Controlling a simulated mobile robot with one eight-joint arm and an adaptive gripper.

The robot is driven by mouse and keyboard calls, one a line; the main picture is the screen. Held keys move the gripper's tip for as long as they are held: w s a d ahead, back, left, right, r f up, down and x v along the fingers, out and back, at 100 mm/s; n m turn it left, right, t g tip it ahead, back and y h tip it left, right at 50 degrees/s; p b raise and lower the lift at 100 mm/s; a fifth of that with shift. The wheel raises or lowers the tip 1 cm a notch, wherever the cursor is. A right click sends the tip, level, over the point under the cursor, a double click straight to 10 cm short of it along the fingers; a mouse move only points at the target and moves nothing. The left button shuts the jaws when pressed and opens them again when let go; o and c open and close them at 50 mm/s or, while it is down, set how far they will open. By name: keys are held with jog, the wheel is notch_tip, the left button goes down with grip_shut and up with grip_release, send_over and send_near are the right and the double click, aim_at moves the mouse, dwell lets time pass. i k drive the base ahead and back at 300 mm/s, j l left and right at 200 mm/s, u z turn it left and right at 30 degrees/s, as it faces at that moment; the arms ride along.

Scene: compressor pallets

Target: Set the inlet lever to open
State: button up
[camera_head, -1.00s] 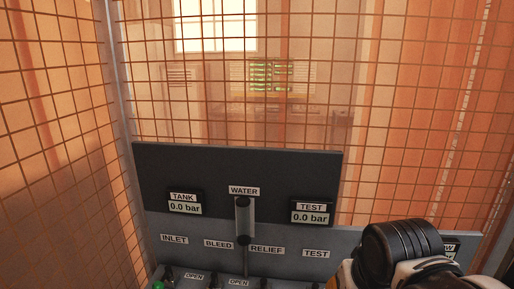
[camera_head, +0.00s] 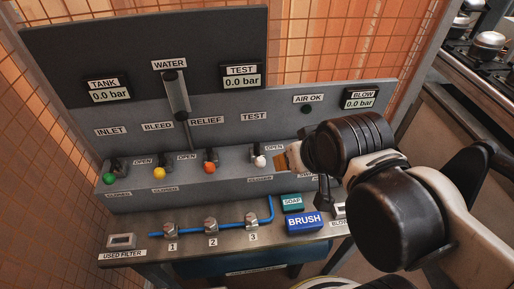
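The inlet lever (camera_head: 109,179) has a green ball knob and sits at the left end of the grey panel, under the INLET label (camera_head: 111,131). Its knob hangs low, just above the CLOSED label (camera_head: 118,195); the OPEN label (camera_head: 142,162) is to the right of its pivot. My arm comes in from the right, well apart from the inlet lever. A dark part that looks like my gripper (camera_head: 325,194) shows below the black joint, near the panel's right end. Its fingers are too small and covered to tell whether they are open.
Levers with yellow (camera_head: 159,174), orange (camera_head: 209,168) and white (camera_head: 260,161) knobs stand along the panel. A blue pipe (camera_head: 190,230) with several valves, a soap box (camera_head: 292,202) and a brush box (camera_head: 304,221) are on the front shelf. A mesh fence (camera_head: 35,150) closes the left side.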

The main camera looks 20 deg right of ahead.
aim_at(108, 179)
jog(key=u, duration=1.3)
